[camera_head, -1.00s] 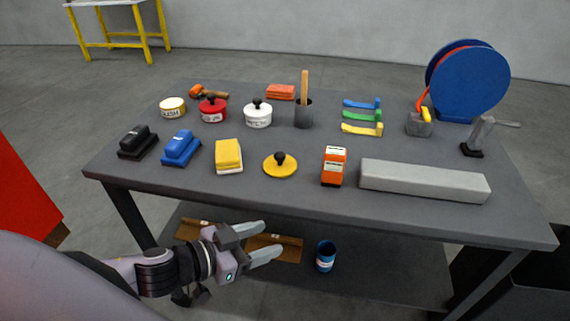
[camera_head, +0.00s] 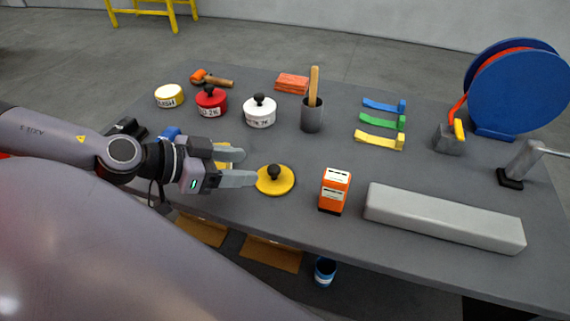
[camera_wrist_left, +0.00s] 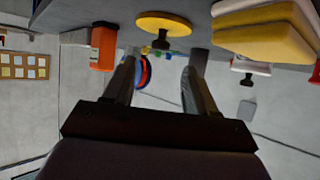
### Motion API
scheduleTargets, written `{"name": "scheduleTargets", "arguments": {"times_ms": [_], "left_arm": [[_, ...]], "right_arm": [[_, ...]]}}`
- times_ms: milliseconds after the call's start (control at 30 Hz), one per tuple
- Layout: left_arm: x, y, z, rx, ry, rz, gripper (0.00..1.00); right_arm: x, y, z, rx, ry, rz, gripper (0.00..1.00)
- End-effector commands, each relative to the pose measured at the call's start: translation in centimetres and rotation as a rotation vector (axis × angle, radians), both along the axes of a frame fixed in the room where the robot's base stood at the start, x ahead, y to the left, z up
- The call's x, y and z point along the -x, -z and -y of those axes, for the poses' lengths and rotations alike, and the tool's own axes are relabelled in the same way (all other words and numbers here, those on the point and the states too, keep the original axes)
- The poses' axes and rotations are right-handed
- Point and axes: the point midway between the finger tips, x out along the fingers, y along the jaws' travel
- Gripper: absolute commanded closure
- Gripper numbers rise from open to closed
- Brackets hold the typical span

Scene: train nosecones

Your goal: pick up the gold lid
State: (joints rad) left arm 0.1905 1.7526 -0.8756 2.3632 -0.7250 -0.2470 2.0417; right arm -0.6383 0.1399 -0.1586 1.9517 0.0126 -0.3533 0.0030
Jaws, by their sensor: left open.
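The gold lid (camera_head: 284,184) is a flat yellow disc with a dark round knob. It lies on the grey table near its front edge, left of the orange box. My left gripper (camera_head: 250,166) is open and empty just left of the lid, its fingers pointing right toward it. In the left wrist view the gold lid (camera_wrist_left: 165,20) shows upside down, beyond the spread fingertips (camera_wrist_left: 163,58), with its knob between their lines. My right gripper is not in view.
An orange box (camera_head: 335,190) and a long grey bar (camera_head: 445,217) stand right of the lid. A white pot (camera_head: 259,113) and a red pot (camera_head: 210,103) stand behind. My arm partly hides the yellow sponge stack (camera_wrist_left: 262,32) and the blue block (camera_head: 170,133).

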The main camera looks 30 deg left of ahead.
Motion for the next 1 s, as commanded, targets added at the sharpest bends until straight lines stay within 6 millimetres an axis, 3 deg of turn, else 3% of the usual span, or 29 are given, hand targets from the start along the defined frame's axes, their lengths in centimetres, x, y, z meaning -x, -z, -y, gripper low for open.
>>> {"name": "scheduleTargets", "arguments": {"times_ms": [233, 1000], "left_arm": [[-0.8, 0.6, 0.6, 0.002, 0.002, -0.003, 0.44], [-2.5, 1.8, 1.5, 0.003, -0.001, -0.002, 0.44]], "right_arm": [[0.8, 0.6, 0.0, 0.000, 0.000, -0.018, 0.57], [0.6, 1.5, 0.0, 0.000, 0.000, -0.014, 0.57]]}}
